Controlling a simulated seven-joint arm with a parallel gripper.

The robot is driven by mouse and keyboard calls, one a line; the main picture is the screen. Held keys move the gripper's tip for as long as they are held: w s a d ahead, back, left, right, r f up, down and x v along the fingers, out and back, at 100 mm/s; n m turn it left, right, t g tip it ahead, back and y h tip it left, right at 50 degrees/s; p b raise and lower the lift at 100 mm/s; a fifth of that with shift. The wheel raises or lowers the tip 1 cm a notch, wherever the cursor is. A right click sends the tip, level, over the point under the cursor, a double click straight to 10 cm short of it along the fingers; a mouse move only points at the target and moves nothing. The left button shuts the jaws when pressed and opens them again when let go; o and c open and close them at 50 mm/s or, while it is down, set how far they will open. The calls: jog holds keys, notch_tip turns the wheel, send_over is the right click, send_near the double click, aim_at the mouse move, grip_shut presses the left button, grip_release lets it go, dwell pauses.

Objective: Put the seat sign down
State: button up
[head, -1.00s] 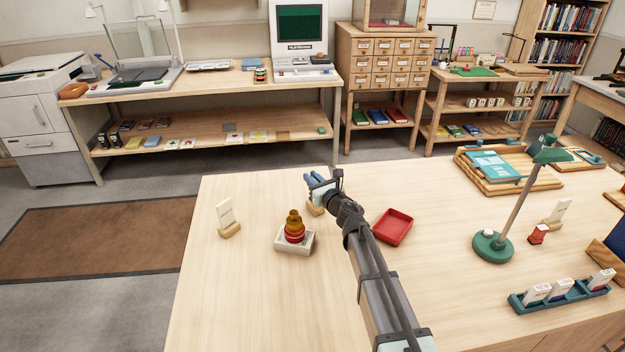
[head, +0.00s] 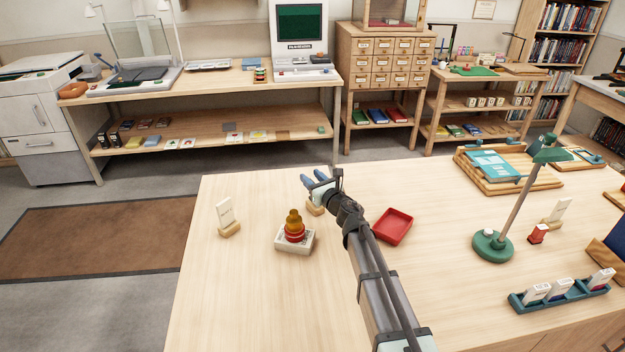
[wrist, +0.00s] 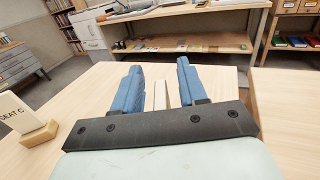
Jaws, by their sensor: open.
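My gripper (head: 315,181) has blue fingers and is open over the table. In the wrist view its fingers (wrist: 157,92) stand apart, with a pale upright seat sign (wrist: 160,96) between them, seen nearly edge-on and clear of both fingers. In the head view the wooden base of this sign (head: 314,209) appears to rest on the tabletop, and its card is mostly hidden by the gripper. Another seat sign (head: 227,216) stands upright on a wooden base to the left. It reads "SEAT C" in the wrist view (wrist: 22,116).
A white block with a red and amber stacked object (head: 295,232) stands near the gripper. A red tray (head: 393,227) is to its right. A green lamp (head: 493,246), a teal card rack (head: 560,295) and a third sign (head: 558,212) are farther right. The front left tabletop is clear.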

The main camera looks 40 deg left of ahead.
jog(key=v, duration=1.2)
jog(key=shift+w, duration=0.1)
